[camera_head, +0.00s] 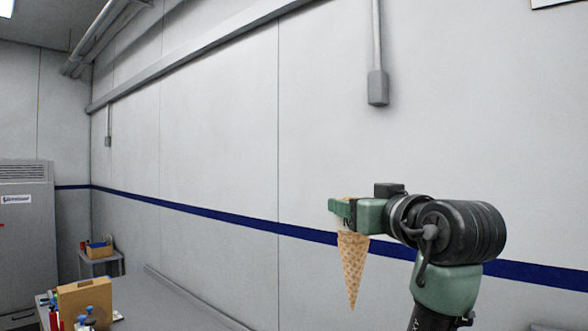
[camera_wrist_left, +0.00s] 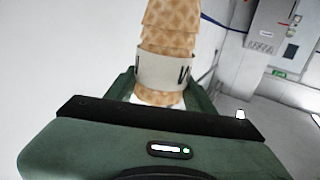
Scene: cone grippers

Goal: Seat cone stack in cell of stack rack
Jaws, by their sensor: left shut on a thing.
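A stack of waffle cones (camera_head: 353,262) hangs tip down from my left gripper (camera_head: 342,211), high in front of the pale wall in the head view. In the left wrist view the stack of cones (camera_wrist_left: 170,35) shows several nested rims and a white paper band with dark lettering. My left gripper (camera_wrist_left: 160,95) is shut around the stack near this band. The stack is clear of any surface. No stack rack can be made out in either view. My right gripper is in neither view.
A tan wooden box (camera_head: 85,300) with coloured items beside it stands at the lower left. A small grey stand (camera_head: 100,266) with a yellow bin and a grey cabinet (camera_head: 27,235) are farther back. The space left of the cones is open.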

